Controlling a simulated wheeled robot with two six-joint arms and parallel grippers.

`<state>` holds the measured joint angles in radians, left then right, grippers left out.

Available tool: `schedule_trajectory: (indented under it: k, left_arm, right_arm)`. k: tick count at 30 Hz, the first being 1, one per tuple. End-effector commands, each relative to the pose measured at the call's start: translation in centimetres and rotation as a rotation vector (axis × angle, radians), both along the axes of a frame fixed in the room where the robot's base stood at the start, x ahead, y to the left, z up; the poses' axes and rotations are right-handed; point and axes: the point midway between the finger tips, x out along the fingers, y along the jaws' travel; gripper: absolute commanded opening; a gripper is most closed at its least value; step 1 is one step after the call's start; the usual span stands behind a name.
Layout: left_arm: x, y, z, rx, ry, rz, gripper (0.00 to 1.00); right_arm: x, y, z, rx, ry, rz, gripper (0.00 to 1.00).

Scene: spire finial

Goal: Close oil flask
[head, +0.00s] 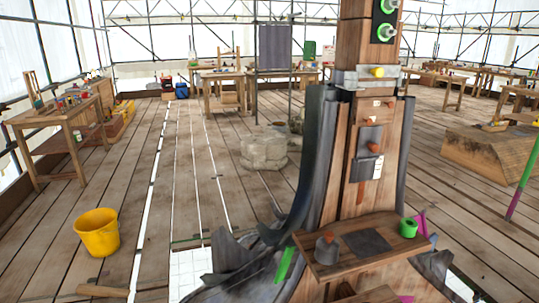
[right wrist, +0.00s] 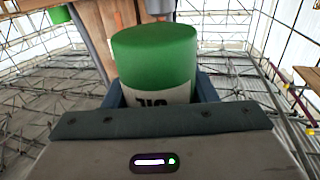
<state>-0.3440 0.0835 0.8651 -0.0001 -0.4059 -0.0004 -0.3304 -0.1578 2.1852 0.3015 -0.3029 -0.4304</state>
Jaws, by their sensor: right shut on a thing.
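The oil flask (right wrist: 155,60) fills the middle of the right wrist view. It is green with a white label band bearing dark letters, partly hidden by my gripper. My right gripper (right wrist: 158,92) is shut on it, with a blue-grey finger at each side. Its smooth green end faces the camera; I cannot tell whether a cap is on it. In the head view, a small green cup-like piece (head: 408,227) stands at the right end of the wooden shelf (head: 330,268) on the spire. Neither gripper shows in the head view.
On the shelf are a dark pot-like object (head: 327,249) and a dark flat pad (head: 366,242). The wooden spire (head: 352,140) rises behind it, flanked by grey curved sheets. A yellow bucket (head: 97,232) stands on the plank floor at left.

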Motion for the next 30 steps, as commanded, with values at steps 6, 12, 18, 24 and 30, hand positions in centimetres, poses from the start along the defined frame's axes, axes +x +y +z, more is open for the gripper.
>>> schedule_trajectory:
  k: [6, 12, 18, 24, 30]
  left_arm:
    - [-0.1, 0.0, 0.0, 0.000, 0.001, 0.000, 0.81]
    - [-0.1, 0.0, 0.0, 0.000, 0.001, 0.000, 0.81]
    - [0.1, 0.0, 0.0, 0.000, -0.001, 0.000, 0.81]
    - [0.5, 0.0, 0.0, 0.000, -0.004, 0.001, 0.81]
    - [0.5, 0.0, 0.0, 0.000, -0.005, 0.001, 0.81]
  right_arm:
    - [-3.6, -0.5, 0.7, -0.006, 0.004, -0.033, 0.11]
    - [-4.1, -0.6, 0.9, -0.009, 0.002, -0.039, 0.11]
    - [-4.1, -0.6, 0.9, -0.008, 0.002, -0.038, 0.11]
    - [-4.1, -0.6, 0.9, -0.008, 0.002, -0.038, 0.11]
    - [-3.8, -0.2, 1.0, -0.006, 0.003, -0.014, 0.11]
